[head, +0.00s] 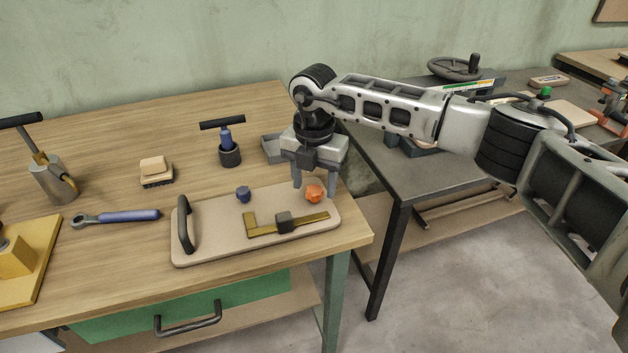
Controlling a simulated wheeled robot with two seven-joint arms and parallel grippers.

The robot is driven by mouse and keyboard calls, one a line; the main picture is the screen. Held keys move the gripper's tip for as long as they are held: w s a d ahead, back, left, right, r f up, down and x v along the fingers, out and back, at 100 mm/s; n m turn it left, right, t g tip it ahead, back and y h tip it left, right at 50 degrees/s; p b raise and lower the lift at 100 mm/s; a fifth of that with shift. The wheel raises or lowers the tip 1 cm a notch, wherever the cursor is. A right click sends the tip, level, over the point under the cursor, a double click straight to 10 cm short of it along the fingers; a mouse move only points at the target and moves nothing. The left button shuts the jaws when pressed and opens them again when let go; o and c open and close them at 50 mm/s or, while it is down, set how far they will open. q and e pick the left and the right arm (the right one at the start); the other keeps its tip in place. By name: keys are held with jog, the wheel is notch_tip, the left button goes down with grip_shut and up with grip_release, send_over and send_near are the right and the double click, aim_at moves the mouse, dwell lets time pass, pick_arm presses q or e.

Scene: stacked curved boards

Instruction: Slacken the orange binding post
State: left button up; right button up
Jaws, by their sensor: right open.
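The orange binding post (314,193) is a small knob on the right part of a beige board (205,243), which lies on the wooden bench. A blue knob (243,194) stands on the same board to its left. My right gripper (315,184) points down at the orange post, with one finger to the left of it and the other to the right and behind. It is open. Whether either finger touches the post cannot be told. My left gripper is out of view.
The board also carries a black handle (185,224) and a brass bar with a dark block (285,222). A grey table (415,177) stands to the right.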

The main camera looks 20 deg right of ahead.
jog(key=shift+f, duration=0.5)
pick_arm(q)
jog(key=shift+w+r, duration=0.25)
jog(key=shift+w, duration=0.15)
pick_arm(e)
jog(key=c, duration=1)
jog(key=shift+o, duration=0.2)
